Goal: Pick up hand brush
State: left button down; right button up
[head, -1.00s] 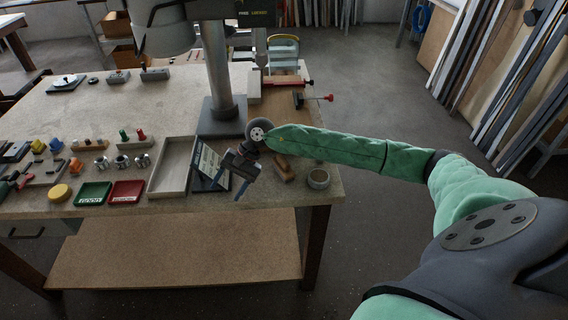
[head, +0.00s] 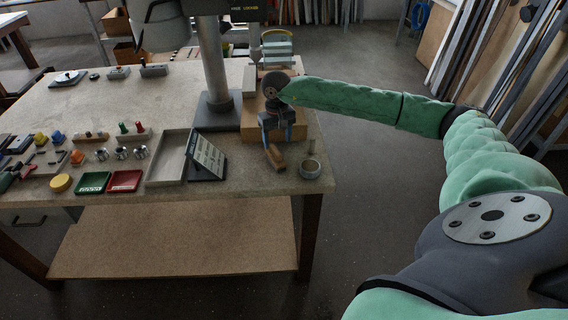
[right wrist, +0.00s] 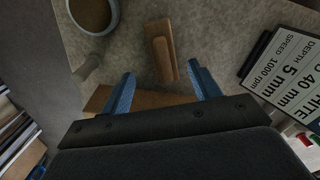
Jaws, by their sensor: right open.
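The hand brush is a small brown wooden piece (head: 276,157) lying at the right end of the workbench, just left of a round cup. In the right wrist view its wooden body (right wrist: 160,50) lies between and ahead of my fingertips. My right gripper (head: 277,130) points down over the bench behind the brush, with its blue fingers apart and nothing between them. In the right wrist view the open fingers (right wrist: 164,84) frame the near end of the brush. The brush's bristles are not clearly visible. My left gripper is not in view.
A round cup (head: 310,168) stands close right of the brush, near the bench corner.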

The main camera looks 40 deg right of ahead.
aim_at(276, 149)
jog(key=shift+s, duration=0.45)
jog(key=shift+f, duration=0.4)
jog(key=shift+w+a+f, duration=0.1)
jog(key=shift+w+f, duration=0.2)
jog(key=shift+f, duration=0.3)
jog(key=shift+w+a+f, duration=0.1)
jog(key=shift+w+f, duration=0.2)
jog(key=shift+f, duration=0.3)
jog(key=shift+s+d+f, duration=0.15)
jog(key=shift+f, duration=0.4)
jog(key=f, duration=0.2)
jog(key=w+f, duration=0.1)
jog(key=shift+f, duration=0.55)
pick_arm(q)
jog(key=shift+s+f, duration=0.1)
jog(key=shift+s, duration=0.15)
pick_arm(e)
jog(key=shift+s+r, duration=0.1)
jog(key=shift+s, duration=0.05)
